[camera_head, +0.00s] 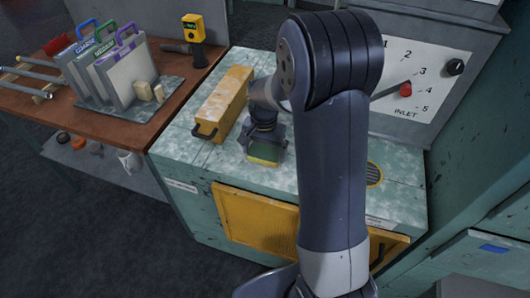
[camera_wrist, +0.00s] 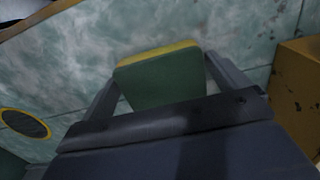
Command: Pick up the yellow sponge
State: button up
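The yellow sponge (camera_head: 266,152) has a dark green face and a yellow edge. In the head view it is under my gripper (camera_head: 265,142), over the pale green counter top. In the wrist view the sponge (camera_wrist: 160,77) is between the two fingers of my gripper (camera_wrist: 161,66). The fingertips meet its left and right sides, and no gap shows there. My gripper seems shut on it. The lower part of the green face is hidden behind the gripper body. I cannot tell whether the sponge touches the counter.
A long yellow box (camera_head: 222,103) stands left of the gripper; it also shows in the wrist view (camera_wrist: 296,95). A round vent (camera_head: 374,174) lies to the right. An inlet dial panel (camera_head: 425,92) stands behind.

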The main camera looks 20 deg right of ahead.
aim_at(264, 152)
jog(key=c, duration=0.6)
jog(key=shift+r, duration=0.1)
jog(key=shift+c, duration=0.2)
notch_tip(264, 152, up, 10)
